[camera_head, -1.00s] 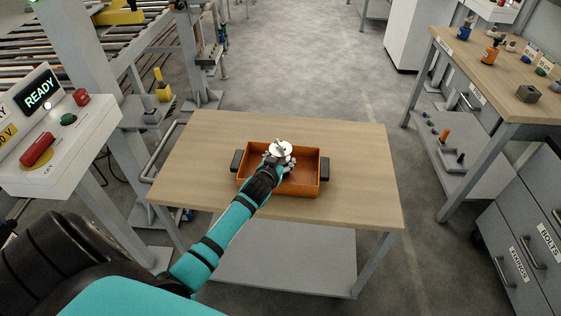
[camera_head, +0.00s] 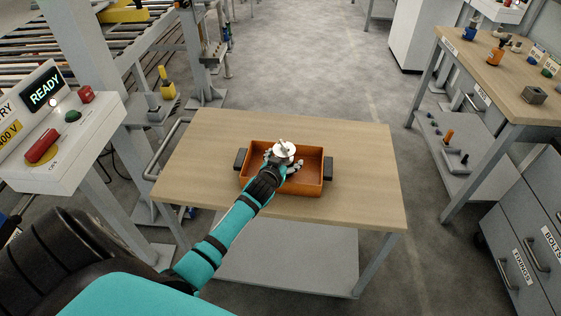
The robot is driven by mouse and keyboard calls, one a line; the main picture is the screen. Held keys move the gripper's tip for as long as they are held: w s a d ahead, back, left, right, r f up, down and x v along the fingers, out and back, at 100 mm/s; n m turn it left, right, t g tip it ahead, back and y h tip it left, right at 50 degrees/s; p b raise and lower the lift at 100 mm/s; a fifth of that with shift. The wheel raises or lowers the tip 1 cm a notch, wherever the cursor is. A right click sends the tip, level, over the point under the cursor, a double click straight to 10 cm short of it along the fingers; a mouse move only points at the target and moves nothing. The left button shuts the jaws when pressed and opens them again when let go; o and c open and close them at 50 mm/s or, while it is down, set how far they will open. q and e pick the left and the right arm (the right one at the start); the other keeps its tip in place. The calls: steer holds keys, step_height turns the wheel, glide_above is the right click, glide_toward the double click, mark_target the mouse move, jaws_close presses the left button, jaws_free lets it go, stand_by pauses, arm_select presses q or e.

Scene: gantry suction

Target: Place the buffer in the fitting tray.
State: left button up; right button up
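The orange tray (camera_head: 255,187) sits on the wooden table, with a dark handle at each short end. A white, disc-topped part (camera_head: 284,149), which looks like the buffer, stands inside the tray near its middle. My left arm comes in from the lower left and reaches over the tray's front wall. My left gripper (camera_head: 283,162) is at the white part, with its grey fingers spread on either side of it. They look open, though contact is too small to tell. The base of the part is hidden behind the gripper. My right gripper is not in view.
The wooden table (camera_head: 350,190) is clear around the tray. A control console (camera_head: 45,140) reading READY stands at the left. A gantry post (camera_head: 195,60) rises behind the table.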

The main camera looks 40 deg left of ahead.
arm_select(q)
steer(key=v, duration=1.2)
steer(key=shift+s+d, duration=0.1)
steer(key=s+d+f+m+g+h, duration=0.25)
steer(key=s+d+g, duration=0.35)
steer(key=s, duration=0.6)
steer(key=s+d+f+m+g+h, duration=0.1)
steer(key=s+d+f+m+g, duration=0.2)
steer(key=s+d, duration=0.75)
step_height(320, 180, down, 23)
steer(key=s+a+g, duration=0.2)
steer(key=s+a+f, duration=0.2)
steer(key=s+f, duration=1.4)
steer(key=f, duration=0.1)
steer(key=shift+s+a+g, duration=0.25)
steer(key=shift+a+g, duration=0.15)
